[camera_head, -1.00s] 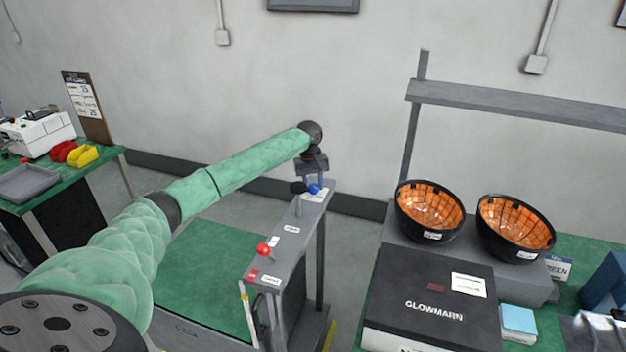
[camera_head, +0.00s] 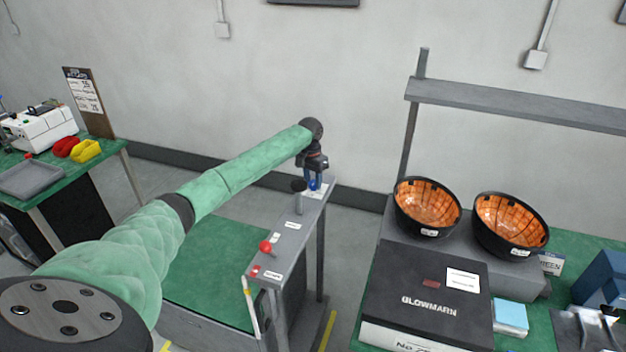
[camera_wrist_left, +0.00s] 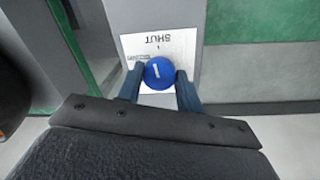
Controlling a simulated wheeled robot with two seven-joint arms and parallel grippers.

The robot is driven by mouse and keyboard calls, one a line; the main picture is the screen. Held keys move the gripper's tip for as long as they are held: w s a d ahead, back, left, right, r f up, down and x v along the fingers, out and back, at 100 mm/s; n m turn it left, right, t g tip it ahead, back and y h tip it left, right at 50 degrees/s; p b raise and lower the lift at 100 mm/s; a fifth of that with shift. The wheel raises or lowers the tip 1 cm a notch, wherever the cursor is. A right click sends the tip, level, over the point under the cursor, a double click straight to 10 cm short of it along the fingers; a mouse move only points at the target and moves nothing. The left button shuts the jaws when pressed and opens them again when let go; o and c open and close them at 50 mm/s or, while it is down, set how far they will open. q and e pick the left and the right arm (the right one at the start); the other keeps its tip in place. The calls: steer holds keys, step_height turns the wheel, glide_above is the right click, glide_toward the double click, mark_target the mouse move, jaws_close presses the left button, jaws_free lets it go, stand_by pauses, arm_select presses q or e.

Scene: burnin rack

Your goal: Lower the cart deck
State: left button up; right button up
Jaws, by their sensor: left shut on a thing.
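The cart has a green deck (camera_head: 215,265) low between its frame parts, and a grey control panel (camera_head: 290,235) along its right side. The panel carries a red-knobbed lever (camera_head: 265,246), a black-knobbed lever (camera_head: 298,186) and a blue knob. My left gripper (camera_head: 313,184) is at the far end of the panel, fingers pointing down. In the left wrist view its two blue fingers (camera_wrist_left: 160,82) are shut on the blue knob (camera_wrist_left: 158,72). My right gripper is not in view.
At right, a green bench holds a black GLOWMARN box (camera_head: 425,295) and two orange-lined bowls (camera_head: 428,205). At left, another green table (camera_head: 60,185) bears a white machine and red and yellow bins. Bare floor shows behind the cart.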

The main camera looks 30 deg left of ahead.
mark_target(312, 182)
arm_select(q)
steer(key=shift+r+m, duration=0.15)
steer(key=shift+m, duration=0.35)
steer(key=shift+w+m, duration=0.1)
steer(key=shift+m, duration=0.3)
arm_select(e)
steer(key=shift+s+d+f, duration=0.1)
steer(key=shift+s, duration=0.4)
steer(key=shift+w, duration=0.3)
arm_select(q)
steer(key=o, duration=1)
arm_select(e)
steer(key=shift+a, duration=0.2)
arm_select(q)
steer(key=shift+r, duration=0.2)
steer(key=r+b, duration=0.1)
steer(key=r, duration=0.1)
steer(key=r+b, duration=0.1)
steer(key=r, duration=0.1)
steer(key=r+b, duration=0.1)
steer(key=shift+a+r, duration=0.3)
steer(key=shift+r, duration=0.85)
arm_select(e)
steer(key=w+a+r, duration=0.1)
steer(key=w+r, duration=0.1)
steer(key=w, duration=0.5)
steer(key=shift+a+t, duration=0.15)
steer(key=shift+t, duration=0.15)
